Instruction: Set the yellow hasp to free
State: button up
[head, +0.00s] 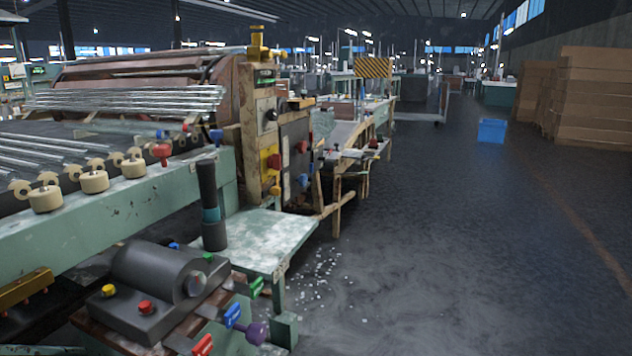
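No part is clearly recognisable as a hasp at this size. Another yellow knob (108,290) is on the dark grey housing (160,283) at the lower left. A brass-yellow bar (25,289) lies at the left edge. I cannot tell which of these is the hasp, or its setting. My gripper is not in view.
Green (257,287), blue (232,315) and red (203,345) handles and a purple knob (256,333) crowd the front. A pale green table (255,240) adjoins the machine. Open floor lies right, with a blue box (491,130) and stacked cartons (595,95) beyond.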

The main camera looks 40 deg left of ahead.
aim_at(275, 191)
jog(key=u, duration=0.55)
jog(key=i, duration=1.35)
jog(key=u, duration=0.8)
